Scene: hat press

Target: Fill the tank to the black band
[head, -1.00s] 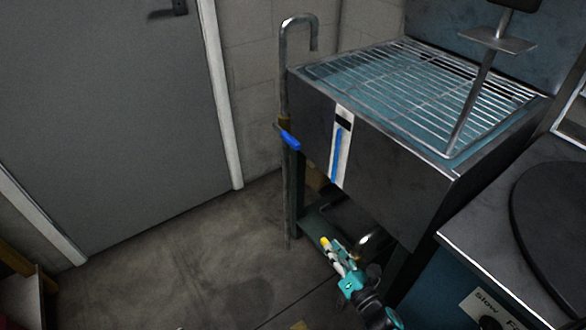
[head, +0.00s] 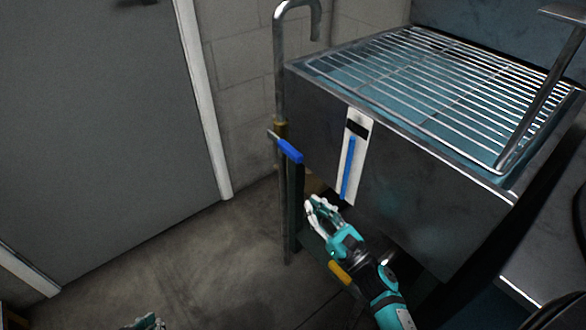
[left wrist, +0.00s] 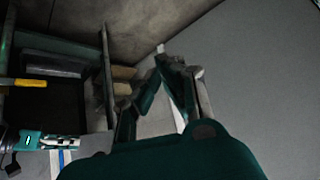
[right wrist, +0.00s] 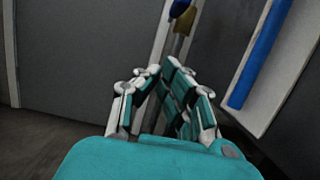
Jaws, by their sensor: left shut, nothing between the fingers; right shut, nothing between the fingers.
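The metal tank (head: 430,195) stands at the right, with water under its wire rack. On its front a white gauge (head: 338,187) carries a black band (head: 357,128) and a blue column (head: 347,170), whose top is just below the band. The blue valve lever (head: 287,147) slants down to the right from the brass valve (head: 280,130) on the pipe (head: 281,80). My right gripper (head: 310,202) is shut and empty, below the lever and apart from it. My left gripper (head: 150,322) only peeks in at the bottom edge; in the left wrist view (left wrist: 168,58) it is shut and empty.
A grey door (head: 100,110) stands at the left. The pipe runs down to the floor beside the tank and bends over at the top. The concrete floor (head: 180,250) between door and tank is clear. A metal post (head: 545,95) rises at the tank's right side.

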